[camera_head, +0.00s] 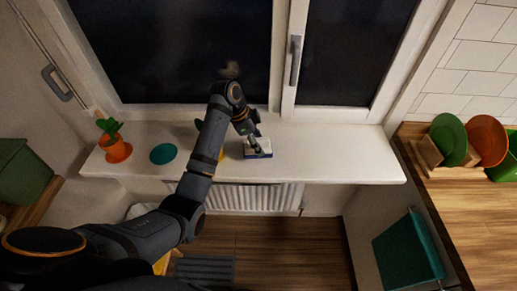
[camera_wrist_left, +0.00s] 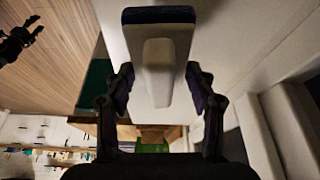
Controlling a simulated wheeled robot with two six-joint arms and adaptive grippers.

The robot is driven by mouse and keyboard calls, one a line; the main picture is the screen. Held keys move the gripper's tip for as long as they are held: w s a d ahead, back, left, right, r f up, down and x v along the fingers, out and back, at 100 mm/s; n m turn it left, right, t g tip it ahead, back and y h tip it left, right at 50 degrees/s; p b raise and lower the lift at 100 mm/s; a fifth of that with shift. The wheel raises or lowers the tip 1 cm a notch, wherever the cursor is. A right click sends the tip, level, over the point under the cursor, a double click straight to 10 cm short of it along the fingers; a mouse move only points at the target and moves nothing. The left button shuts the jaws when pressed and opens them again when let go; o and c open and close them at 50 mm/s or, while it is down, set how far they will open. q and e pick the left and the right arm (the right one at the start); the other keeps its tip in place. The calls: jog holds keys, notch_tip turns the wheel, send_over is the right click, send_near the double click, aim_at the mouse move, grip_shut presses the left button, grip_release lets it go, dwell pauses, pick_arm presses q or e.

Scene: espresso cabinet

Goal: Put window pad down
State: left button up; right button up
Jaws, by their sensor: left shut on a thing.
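The window pad (camera_head: 262,153) is a small white block with a dark blue edge, at the middle of the white window sill (camera_head: 330,165). My left gripper (camera_head: 254,143) reaches down over it from above. In the left wrist view the window pad (camera_wrist_left: 184,42) shows its pale raised grip pointing back between the fingers of my left gripper (camera_wrist_left: 160,88), which is shut on it. The pad looks to be at sill height; whether it touches the sill is hard to tell. A dark shape that looks like my right gripper (camera_wrist_left: 20,40) shows at upper left there, its jaws unclear.
On the sill left of the pad are a teal disc (camera_head: 163,153) and a plant in an orange pot (camera_head: 117,151). A yellow thing (camera_head: 221,155) is partly hidden by my arm. The window handle (camera_head: 295,60) is above. The sill's right part is clear.

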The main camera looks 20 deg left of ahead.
pick_arm(q)
jog(key=shift+w+f, duration=0.15)
jog(key=shift+f, duration=0.05)
jog(key=shift+w+f+p, duration=0.2)
jog(key=shift+f+p, duration=0.35)
jog(key=shift+p, duration=0.05)
jog(key=shift+w+f+p, duration=0.15)
jog(key=shift+f+p, duration=0.4)
jog(key=shift+p, duration=0.05)
jog(key=shift+f+p, duration=0.35)
jog(key=shift+f, duration=0.3)
jog(key=shift+a, duration=0.1)
jog(key=shift+f, duration=0.1)
jog(key=o, duration=1.3)
jog(key=shift+o, duration=0.2)
jog(key=shift+b, duration=0.3)
